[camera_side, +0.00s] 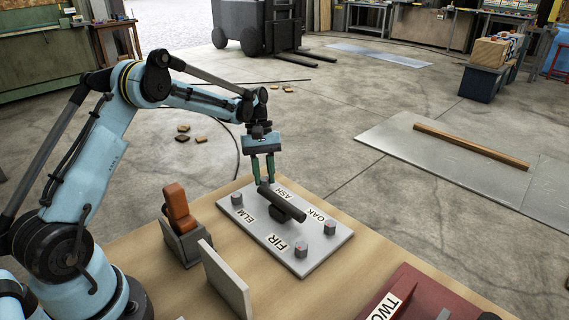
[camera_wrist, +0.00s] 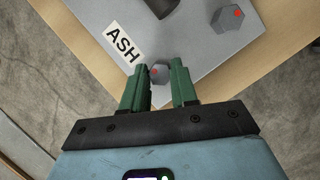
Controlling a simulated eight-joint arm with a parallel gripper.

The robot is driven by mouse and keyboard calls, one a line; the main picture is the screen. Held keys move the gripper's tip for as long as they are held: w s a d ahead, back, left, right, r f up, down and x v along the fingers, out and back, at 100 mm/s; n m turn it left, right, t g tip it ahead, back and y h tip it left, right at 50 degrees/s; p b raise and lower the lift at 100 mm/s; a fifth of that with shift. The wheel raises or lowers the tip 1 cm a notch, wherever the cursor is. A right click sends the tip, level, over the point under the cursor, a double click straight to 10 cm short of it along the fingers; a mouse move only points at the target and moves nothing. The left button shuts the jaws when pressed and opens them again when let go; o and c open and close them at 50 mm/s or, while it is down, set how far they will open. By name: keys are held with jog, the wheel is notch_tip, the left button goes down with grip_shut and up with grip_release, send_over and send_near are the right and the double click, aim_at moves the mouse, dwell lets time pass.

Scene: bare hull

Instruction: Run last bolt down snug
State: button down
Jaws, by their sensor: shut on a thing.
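A grey plate (camera_side: 262,239) lies on the wooden bench, with a bolt near each corner and the labels ASH, OAK, ELM and FIR. My gripper (camera_side: 263,179) points down at the plate's far corner, by the ASH label (camera_wrist: 123,44). Its green fingers are shut on the ASH bolt (camera_wrist: 158,73), a grey hex head with a red dot. The ELM bolt (camera_side: 237,199), OAK bolt (camera_side: 330,228) and FIR bolt (camera_side: 301,249) stand apart from the gripper. The ASH bolt's underside is hidden, so its seating cannot be told.
An orange-brown piece (camera_side: 178,206) stands in a grey holder at left. A grey upright panel (camera_side: 225,279) and a red tray (camera_side: 415,283) labelled TWO are in front.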

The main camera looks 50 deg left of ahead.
jog(key=m, duration=0.2)
jog(key=m+g+y, duration=0.1)
jog(key=m, duration=0.2)
jog(key=shift+w+d+m+g+y, duration=0.1)
jog(key=shift+w+m+g+y, duration=0.05)
jog(key=shift+m+g+y, duration=0.15)
jog(key=m, duration=0.2)
jog(key=m+y, duration=0.1)
jog(key=m, duration=0.1)
jog(key=shift+d+g+y, duration=0.1)
jog(key=shift+g+y, duration=0.2)
jog(key=m+y, duration=0.1)
jog(key=m, duration=0.2)
jog(key=m+y, duration=0.1)
jog(key=m, duration=0.1)
jog(key=shift+d+m, duration=0.15)
jog(key=shift+m, duration=0.25)
jog(key=shift+d+m+t+y, duration=0.1)
jog(key=shift+m+t+y, duration=0.3)
jog(key=shift+m, duration=0.9)
jog(key=shift+m+t+y, duration=0.2)
jog(key=shift+m+y, duration=0.3)
jog(key=shift+m, duration=0.8)
jog(key=c, duration=0.9)
grip_release()
jog(key=shift+o, duration=0.2)
